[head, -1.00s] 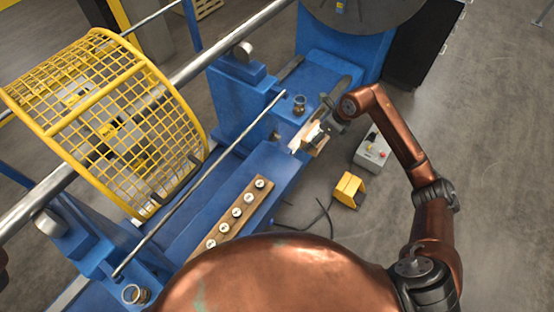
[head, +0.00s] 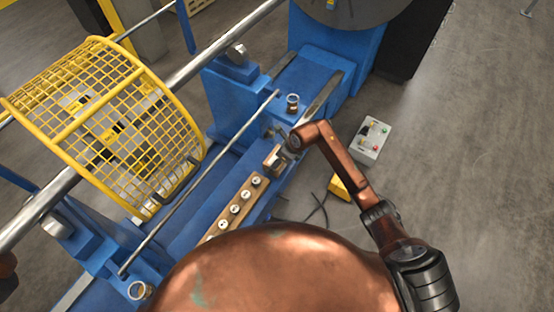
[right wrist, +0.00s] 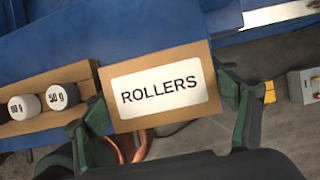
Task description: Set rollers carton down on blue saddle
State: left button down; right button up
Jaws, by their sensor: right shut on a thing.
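The rollers carton (right wrist: 158,88) is a brown box with a white label reading ROLLERS. My right gripper (right wrist: 168,112) is shut on it, one finger at each side. In the head view the carton (head: 272,159) is small at my right gripper (head: 282,152), just beyond the row of weights. A blue saddle-like block (head: 300,92) on the blue stand lies beyond it, with a small cup on top. Whether the carton touches the blue surface below cannot be told. My left gripper is out of view.
A wooden rack (head: 236,207) of several white weights sits close beside the carton. A thin rod (head: 200,182) runs along the stand. A yellow mesh cage (head: 110,125) is left. A grey control box (head: 371,139) and yellow box (head: 339,187) lie on the floor.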

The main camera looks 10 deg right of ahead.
jog(key=shift+f, duration=0.3)
jog(key=shift+f, duration=0.15)
jog(key=o, duration=1.4)
jog(key=shift+o, duration=0.2)
jog(key=shift+r, duration=0.2)
jog(key=b+v, duration=0.1)
jog(key=v, duration=1.1)
jog(key=shift+b, duration=0.3)
jog(key=shift+f, duration=0.1)
